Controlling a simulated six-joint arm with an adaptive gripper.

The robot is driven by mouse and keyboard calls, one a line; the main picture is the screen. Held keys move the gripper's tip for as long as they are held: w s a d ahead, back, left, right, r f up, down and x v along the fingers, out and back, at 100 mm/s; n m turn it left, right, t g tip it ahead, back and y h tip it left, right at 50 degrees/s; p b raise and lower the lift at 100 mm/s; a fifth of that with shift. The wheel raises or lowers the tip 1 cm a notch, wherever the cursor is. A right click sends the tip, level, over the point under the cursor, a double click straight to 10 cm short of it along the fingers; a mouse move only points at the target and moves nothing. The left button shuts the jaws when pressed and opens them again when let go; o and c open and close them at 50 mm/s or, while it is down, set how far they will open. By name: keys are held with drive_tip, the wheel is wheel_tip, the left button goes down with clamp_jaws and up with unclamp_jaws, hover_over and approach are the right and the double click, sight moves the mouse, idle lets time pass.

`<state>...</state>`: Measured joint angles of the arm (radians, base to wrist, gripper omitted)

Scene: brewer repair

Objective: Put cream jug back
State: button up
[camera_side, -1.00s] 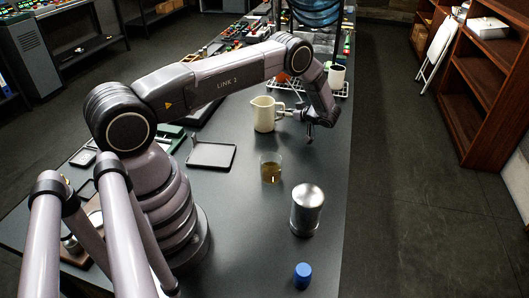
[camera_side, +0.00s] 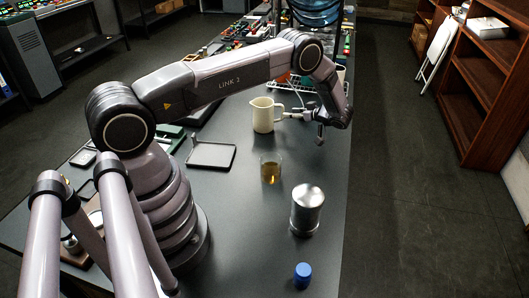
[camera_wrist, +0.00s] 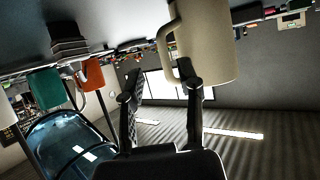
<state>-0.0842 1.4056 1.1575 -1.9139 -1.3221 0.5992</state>
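The cream jug (camera_side: 264,115) stands upright on the dark worktop in the side view, its handle toward the right. My gripper (camera_side: 299,114) is just right of the jug, near its handle. In the wrist view, which looks upside down, the jug (camera_wrist: 208,40) fills the top right, with its handle (camera_wrist: 165,44) at its left. The two fingers (camera_wrist: 160,84) are spread apart with nothing between them. One finger overlaps the jug in this view; I cannot tell whether it touches.
A glass of amber liquid (camera_side: 270,168), a metal canister (camera_side: 306,210) and a blue cap (camera_side: 303,275) stand in front. Behind are a wire rack and a large blue bottle (camera_side: 315,12).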

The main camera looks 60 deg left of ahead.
drive_tip(key=v, duration=0.7)
drive_tip(key=w+d+r+m+t+h, duration=0.25)
drive_tip(key=w+r+t, duration=0.35)
drive_tip(key=r, duration=0.6)
drive_tip(key=w+d+r+m+t+h, duration=0.1)
drive_tip(key=w+r+m+t, duration=0.35)
drive_tip(key=r, duration=0.65)
drive_tip(key=s+d+r+m+t+h, duration=0.25)
drive_tip(key=d+r, duration=0.25)
drive_tip(key=r, duration=0.3)
drive_tip(key=s+d+r+m+t+h, duration=0.2)
drive_tip(key=s+d+r+t+h, duration=0.15)
drive_tip(key=r, duration=0.35)
drive_tip(key=s+d+r+m+g+h, duration=0.1)
drive_tip(key=s+d+r+m+h, duration=0.15)
drive_tip(key=s, duration=0.65)
drive_tip(key=s+d+r+m+g+h, duration=0.1)
drive_tip(key=s+d+m+g+h, duration=0.2)
drive_tip(key=s, duration=0.5)
drive_tip(key=s+a+f+m+g+y, duration=0.1)
drive_tip(key=s+f, duration=0.3)
drive_tip(key=s, duration=0.7)
drive_tip(key=s+a+f+m+g+y, duration=0.1)
drive_tip(key=s+f+m+g, duration=0.1)
drive_tip(key=s, duration=1)
wheel_tip(320, 180, down, 3)
drive_tip(key=shift+r+m+g, duration=0.15)
drive_tip(key=shift+m+g, duration=0.15)
drive_tip(key=shift+g, duration=0.15)
